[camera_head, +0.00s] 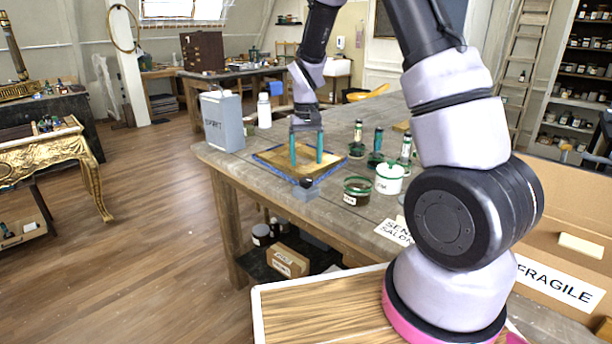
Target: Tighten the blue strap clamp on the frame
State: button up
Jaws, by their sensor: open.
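The frame (275,168) lies flat on the wooden workbench, a gold-brown panel with a blue strap (332,172) running around its edge. A small grey-blue block with a dark round knob (307,184) sits at its near corner and looks like the strap clamp (306,194). My gripper (306,160) points down over the frame, its two teal fingers apart with nothing seen between them. The fingers are behind the knob, toward the middle of the frame. I cannot tell whether the fingertips touch the panel.
A grey tin (222,122) and a white bottle (264,110) stand left of the frame. Right of it are several green-and-dark bottles (377,145), a dark open jar (357,190) and a white lidded pot (390,178). The bench (235,165) is bare along its left front edge.

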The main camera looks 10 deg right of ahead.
aim_at(306, 179)
notch_tip(306, 179, down, 6)
jog(key=shift+f, duration=0.2)
jog(key=shift+c, duration=0.3)
grip_shut()
jog(key=shift+m, duration=0.4)
jog(key=m, duration=1.2)
jog(key=shift+m, duration=0.4)
